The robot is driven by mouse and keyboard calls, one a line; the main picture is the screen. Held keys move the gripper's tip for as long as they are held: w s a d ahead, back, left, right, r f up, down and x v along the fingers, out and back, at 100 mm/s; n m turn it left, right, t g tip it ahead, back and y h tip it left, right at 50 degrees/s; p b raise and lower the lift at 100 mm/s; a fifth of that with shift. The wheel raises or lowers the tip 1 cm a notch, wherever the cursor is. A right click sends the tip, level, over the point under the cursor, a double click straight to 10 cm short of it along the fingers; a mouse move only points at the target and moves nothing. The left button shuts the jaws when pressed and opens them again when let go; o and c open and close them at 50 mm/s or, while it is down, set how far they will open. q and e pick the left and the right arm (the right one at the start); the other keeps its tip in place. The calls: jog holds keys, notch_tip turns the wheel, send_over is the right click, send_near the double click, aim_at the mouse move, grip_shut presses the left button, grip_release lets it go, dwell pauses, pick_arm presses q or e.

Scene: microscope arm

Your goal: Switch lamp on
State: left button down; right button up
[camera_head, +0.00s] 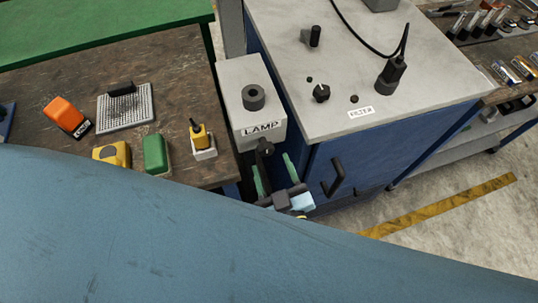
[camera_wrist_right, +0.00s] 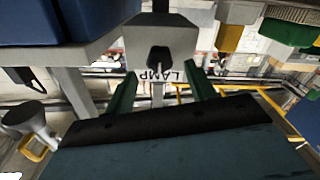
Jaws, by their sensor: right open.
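The lamp unit (camera_head: 237,84) is a light grey box with a black round piece on top and a LAMP label on its front edge. Its black switch knob (camera_head: 264,147) sticks out of the front just below the label. My right gripper (camera_head: 273,172) is open, its two green fingers pointing toward the knob. In the right wrist view the lamp unit (camera_wrist_right: 180,38) appears upside down, with the knob (camera_wrist_right: 158,59) between and beyond the fingers of the gripper (camera_wrist_right: 161,82). The fingers look apart from the knob, with nothing between them. My left gripper is out of view.
A blue cabinet (camera_head: 375,145) with a grey top, knobs and a black handle stands right of the lamp unit. A brown workbench (camera_head: 165,65) on the left holds orange, yellow and green items and a perforated plate.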

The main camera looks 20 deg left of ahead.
aim_at(267, 153)
jog(key=shift+x, duration=1.7)
jog(key=c, duration=1)
jog(key=shift+o, duration=0.2)
